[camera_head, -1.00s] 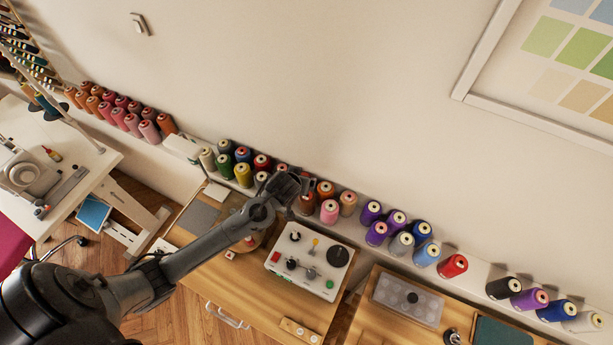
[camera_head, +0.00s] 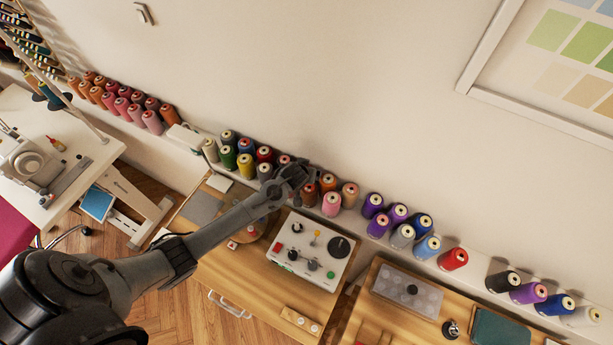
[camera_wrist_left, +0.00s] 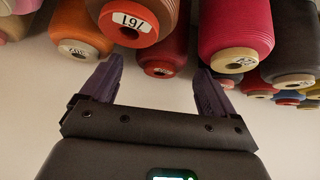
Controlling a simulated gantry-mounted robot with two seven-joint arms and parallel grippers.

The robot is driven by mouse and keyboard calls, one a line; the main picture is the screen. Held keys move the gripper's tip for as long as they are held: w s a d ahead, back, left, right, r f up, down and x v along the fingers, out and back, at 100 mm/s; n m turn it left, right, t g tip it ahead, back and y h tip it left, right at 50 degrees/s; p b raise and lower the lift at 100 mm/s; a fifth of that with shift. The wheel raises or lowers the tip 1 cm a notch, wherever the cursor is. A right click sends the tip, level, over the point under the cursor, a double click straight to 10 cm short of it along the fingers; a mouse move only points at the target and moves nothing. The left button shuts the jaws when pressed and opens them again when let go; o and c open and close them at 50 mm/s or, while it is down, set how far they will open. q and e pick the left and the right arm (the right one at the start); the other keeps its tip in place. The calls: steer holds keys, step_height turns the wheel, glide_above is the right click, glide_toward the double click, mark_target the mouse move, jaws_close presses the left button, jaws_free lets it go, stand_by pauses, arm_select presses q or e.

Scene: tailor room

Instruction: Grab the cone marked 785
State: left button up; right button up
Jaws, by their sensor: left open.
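Many thread cones stand on a narrow shelf along the wall. My left gripper (camera_head: 292,180) is at the middle of this row in the head view, hiding part of some cones. In the left wrist view, its two fingers (camera_wrist_left: 157,70) are apart with nothing between them. A brown cone (camera_wrist_left: 130,18) with a white label, seemingly 761, is just ahead of them. An orange cone (camera_wrist_left: 82,28) is left of it and a crimson cone (camera_wrist_left: 236,30) is right. No label that I can read says 785. My right gripper is out of view.
A white control box (camera_head: 312,250) sits on the wooden table below the shelf. A clear case (camera_head: 407,292) lies on another table to the right. A sewing machine (camera_head: 28,165) stands at the left.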

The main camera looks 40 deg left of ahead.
arm_select(q)
steer(key=c, duration=1.6)
